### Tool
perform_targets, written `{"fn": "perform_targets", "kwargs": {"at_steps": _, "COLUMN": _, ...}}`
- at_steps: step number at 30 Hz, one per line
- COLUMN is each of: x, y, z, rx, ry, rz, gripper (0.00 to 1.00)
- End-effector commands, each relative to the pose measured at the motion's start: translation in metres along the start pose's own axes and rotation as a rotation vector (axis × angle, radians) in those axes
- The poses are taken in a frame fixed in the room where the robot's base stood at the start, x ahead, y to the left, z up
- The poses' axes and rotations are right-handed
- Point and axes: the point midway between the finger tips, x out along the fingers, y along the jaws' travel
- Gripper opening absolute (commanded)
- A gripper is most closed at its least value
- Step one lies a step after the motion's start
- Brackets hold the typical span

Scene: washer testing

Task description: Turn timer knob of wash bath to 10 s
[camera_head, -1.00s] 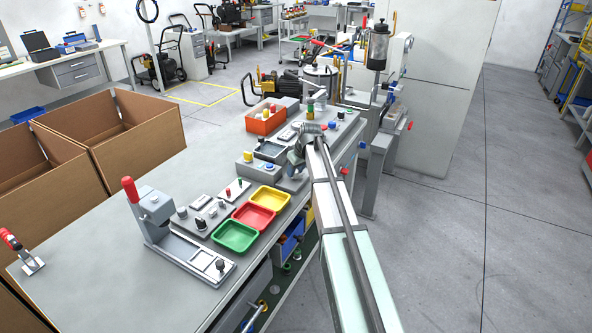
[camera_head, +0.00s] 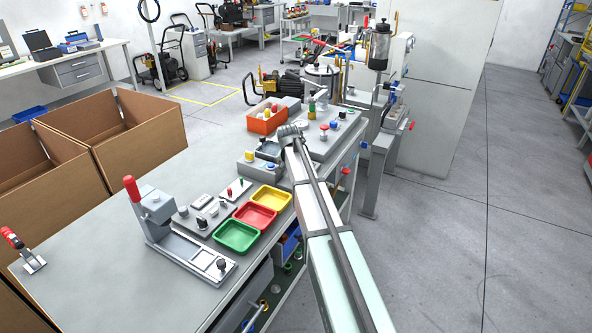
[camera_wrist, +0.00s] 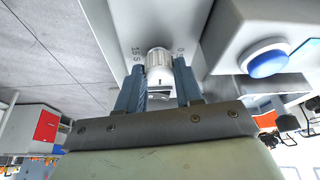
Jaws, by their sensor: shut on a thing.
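The timer knob (camera_wrist: 159,68), a ribbed white-silver cylinder, stands on a light grey panel (camera_wrist: 207,15) in the wrist view. Small dark digits are printed on both sides of it, and I cannot read its setting clearly. My gripper (camera_wrist: 159,76) is shut on the knob, with one blue-grey finger on each side.
A blue button (camera_wrist: 268,60) on a raised grey housing is close to the right finger in the wrist view. Yellow (camera_head: 270,197), red (camera_head: 254,215) and green (camera_head: 236,236) trays lie nearer on the bench. An orange bin (camera_head: 266,118) stands behind the basin.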

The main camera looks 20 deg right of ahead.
Motion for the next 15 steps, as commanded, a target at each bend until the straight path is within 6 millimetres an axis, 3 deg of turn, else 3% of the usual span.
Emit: {"fn": "perform_targets", "kwargs": {"at_steps": 15, "x": 0.0005, "y": -0.003, "z": -0.0012, "rx": 0.374, "ry": -0.001, "rz": 0.156, "gripper": 0.05}}
